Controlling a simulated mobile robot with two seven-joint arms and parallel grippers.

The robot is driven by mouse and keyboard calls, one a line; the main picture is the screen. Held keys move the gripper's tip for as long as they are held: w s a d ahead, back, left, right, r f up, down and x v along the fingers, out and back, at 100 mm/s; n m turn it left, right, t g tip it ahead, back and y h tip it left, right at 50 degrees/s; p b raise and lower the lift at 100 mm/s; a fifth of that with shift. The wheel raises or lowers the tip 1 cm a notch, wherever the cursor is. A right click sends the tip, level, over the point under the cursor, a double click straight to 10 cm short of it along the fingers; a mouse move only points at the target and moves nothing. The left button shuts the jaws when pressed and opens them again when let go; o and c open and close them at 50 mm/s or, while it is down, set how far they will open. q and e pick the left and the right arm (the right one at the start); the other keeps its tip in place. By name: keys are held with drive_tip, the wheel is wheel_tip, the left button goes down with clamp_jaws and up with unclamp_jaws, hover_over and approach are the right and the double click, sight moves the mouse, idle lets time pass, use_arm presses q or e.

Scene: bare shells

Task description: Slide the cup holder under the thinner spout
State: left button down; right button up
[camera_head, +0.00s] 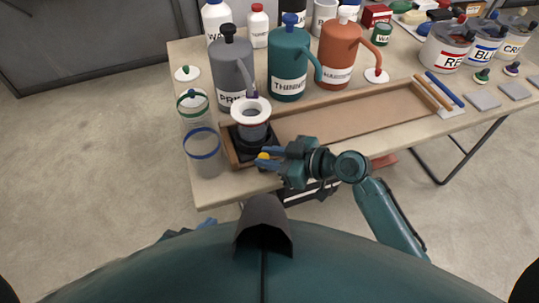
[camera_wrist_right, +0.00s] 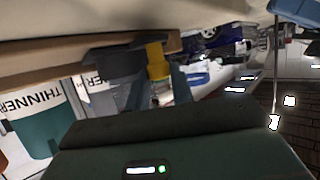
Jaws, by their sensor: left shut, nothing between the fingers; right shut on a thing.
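The black cup holder (camera_head: 240,148) sits at the left end of a shallow wooden track, with a grey white-rimmed cup (camera_head: 252,118) in it, below the grey primer jug's spout (camera_head: 251,86). The teal thinner jug (camera_head: 289,62) is farther right, its spout (camera_head: 317,68) over the track's back side; the jug shows upside down in the right wrist view (camera_wrist_right: 40,115). My right gripper (camera_head: 264,157) is shut on the holder's yellow knob (camera_wrist_right: 157,60) at its front right. My left gripper (camera_head: 207,222) barely shows below the table, mostly hidden by my body, shut and empty.
The wooden track (camera_head: 345,118) is clear to the right of the holder. An orange jug (camera_head: 338,50) stands right of the teal one. Clear cups (camera_head: 203,152) stand to the left. A brown and a blue stick (camera_head: 445,90) lie at the track's right end.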

clamp_jaws()
use_arm(q)
drive_tip(key=shift+d, duration=0.1)
